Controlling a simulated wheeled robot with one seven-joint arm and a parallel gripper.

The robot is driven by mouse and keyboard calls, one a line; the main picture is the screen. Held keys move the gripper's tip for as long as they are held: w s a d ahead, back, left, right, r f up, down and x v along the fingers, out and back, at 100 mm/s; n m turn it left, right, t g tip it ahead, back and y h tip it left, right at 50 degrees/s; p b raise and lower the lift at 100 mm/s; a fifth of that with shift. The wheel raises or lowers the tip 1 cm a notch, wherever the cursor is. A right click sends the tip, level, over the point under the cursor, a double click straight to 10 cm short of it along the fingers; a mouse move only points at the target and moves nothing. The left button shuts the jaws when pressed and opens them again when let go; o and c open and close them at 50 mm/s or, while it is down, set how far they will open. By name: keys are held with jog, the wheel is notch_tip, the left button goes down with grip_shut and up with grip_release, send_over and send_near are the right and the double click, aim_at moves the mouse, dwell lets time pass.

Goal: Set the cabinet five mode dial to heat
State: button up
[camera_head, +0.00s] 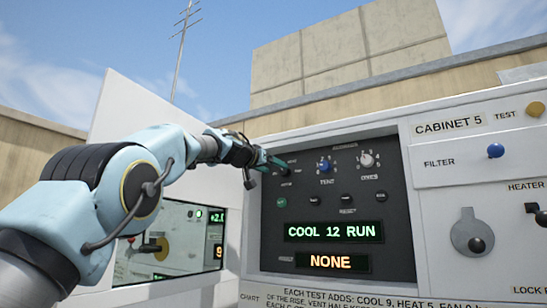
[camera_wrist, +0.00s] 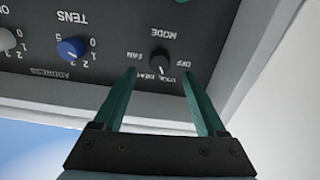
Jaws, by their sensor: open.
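In the head view the dial is hidden behind my gripper (camera_head: 282,163). My gripper (camera_wrist: 160,74) is open and empty, its green fingers on either side of the dial's place, with no contact visible.
A blue tens dial (camera_head: 324,166) and a white ones dial (camera_head: 367,160) sit right of my gripper, above several small buttons. A blue filter knob (camera_head: 495,150) and a grey round latch (camera_head: 471,237) are further right. An open white door (camera_head: 145,115) stands at the left.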

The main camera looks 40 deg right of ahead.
aim_at(284, 172)
jog(key=p+x, duration=0.2)
jog(key=x, duration=0.1)
jog(key=shift+d+r+p, duration=0.1)
jog(key=shift+d+p, duration=0.25)
jog(key=shift+d, duration=0.3)
grip_shut()
